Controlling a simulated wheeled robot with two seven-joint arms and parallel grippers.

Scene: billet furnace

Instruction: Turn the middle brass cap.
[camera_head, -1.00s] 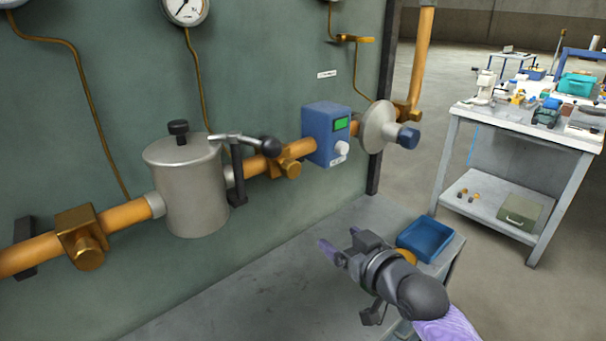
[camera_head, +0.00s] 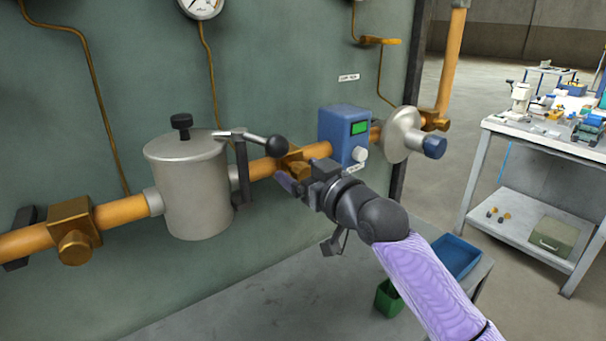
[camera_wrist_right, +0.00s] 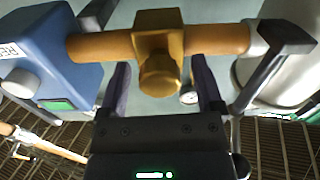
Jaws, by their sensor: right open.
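The middle brass cap (camera_head: 294,166) sits on the brass fitting of the copper-coloured pipe, between the grey canister and the blue box. In the head view my right gripper (camera_head: 303,178) is at this cap and partly hides it. In the right wrist view the round cap (camera_wrist_right: 160,76) faces the camera below its square fitting (camera_wrist_right: 159,32). The two fingers of my right gripper (camera_wrist_right: 162,80) stand apart, one on each side of the cap, with visible gaps. Another brass cap (camera_head: 75,247) is on the pipe at the left. My left gripper is not in view.
The grey canister (camera_head: 190,190) with a black-knobbed lever (camera_head: 276,146) is left of my gripper. The blue box (camera_head: 340,135) and a round flange (camera_head: 402,135) are close on the right. A blue tray (camera_head: 455,256) and green bin (camera_head: 388,298) are below.

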